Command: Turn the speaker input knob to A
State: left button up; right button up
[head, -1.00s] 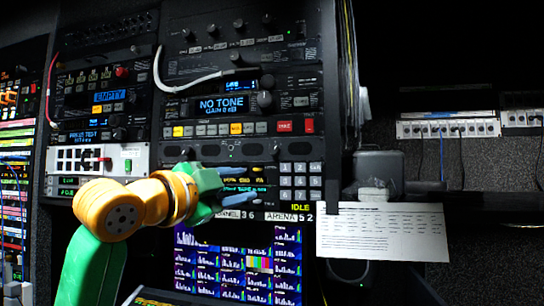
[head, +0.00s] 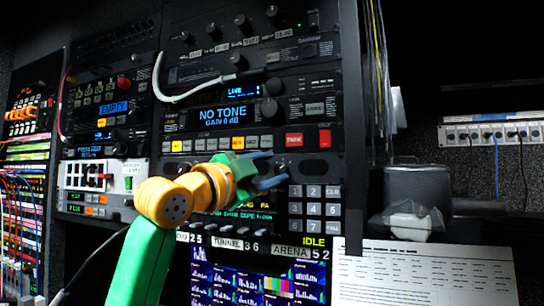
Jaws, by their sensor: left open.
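My left gripper (head: 268,170) is open and empty, its two blue-grey fingers pointing right in front of the rack. It is below the row of lit buttons and just left of the keypad. My green and orange arm comes in from the lower left and hides part of the panel behind it. I cannot read a speaker input label, so I cannot tell which knob it names. Several small black knobs (head: 245,22) line the top unit. My right gripper is not in view.
A keypad (head: 315,205) is right of the gripper. Below is a screen with blue meter tiles (head: 245,285). A white cable (head: 185,97) loops over the upper units. A white paper sheet (head: 425,275) and a grey box (head: 417,187) are at the right.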

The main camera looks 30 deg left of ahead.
aim_at(282, 170)
pick_arm(q)
jog(key=shift+w+d+f, duration=0.1)
jog(key=shift+w+f, duration=0.05)
jog(key=shift+w, duration=0.45)
jog(key=shift+w+f, duration=0.15)
jog(key=shift+w, duration=0.45)
jog(key=shift+c, duration=0.3)
grip_shut()
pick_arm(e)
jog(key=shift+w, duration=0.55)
